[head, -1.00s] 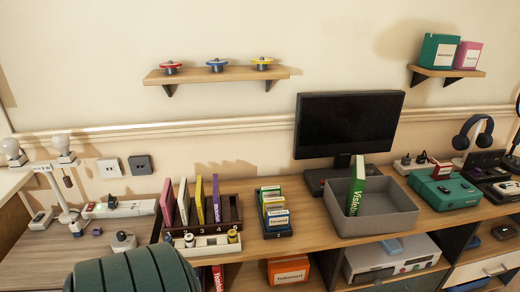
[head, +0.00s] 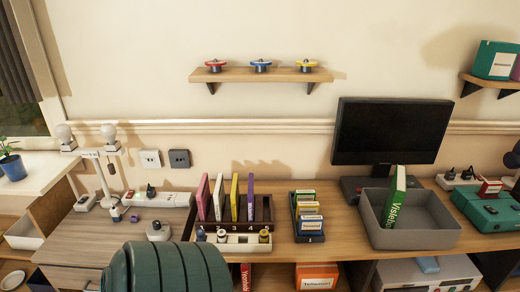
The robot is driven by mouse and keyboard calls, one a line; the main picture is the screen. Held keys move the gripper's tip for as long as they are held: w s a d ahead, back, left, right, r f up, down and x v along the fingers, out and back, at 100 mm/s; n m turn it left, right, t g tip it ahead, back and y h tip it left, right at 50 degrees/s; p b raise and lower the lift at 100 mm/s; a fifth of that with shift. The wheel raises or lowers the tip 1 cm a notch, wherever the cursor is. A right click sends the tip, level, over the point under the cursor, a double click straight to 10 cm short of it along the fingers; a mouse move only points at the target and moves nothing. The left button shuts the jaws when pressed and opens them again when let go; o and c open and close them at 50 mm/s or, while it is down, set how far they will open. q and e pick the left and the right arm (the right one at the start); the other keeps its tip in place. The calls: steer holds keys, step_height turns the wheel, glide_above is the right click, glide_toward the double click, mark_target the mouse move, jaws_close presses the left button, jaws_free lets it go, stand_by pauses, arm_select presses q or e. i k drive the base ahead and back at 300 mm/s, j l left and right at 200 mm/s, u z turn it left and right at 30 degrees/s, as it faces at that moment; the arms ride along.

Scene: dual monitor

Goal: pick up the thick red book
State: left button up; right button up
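A red book (head: 245,277) with pale lettering on its spine stands upright in the open shelf under the desk. Only its upper part shows, at the bottom edge of the head view. I cannot tell for sure how thick it is. On the desk, a dark rack (head: 262,214) holds several thin upright books, the leftmost of them pinkish red (head: 202,197). Neither of my grippers shows in the head view.
A grey bin (head: 415,232) with a green book (head: 395,198) stands before the monitor (head: 390,131).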

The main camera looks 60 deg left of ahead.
mark_target(245, 268)
steer(key=u, duration=2.15)
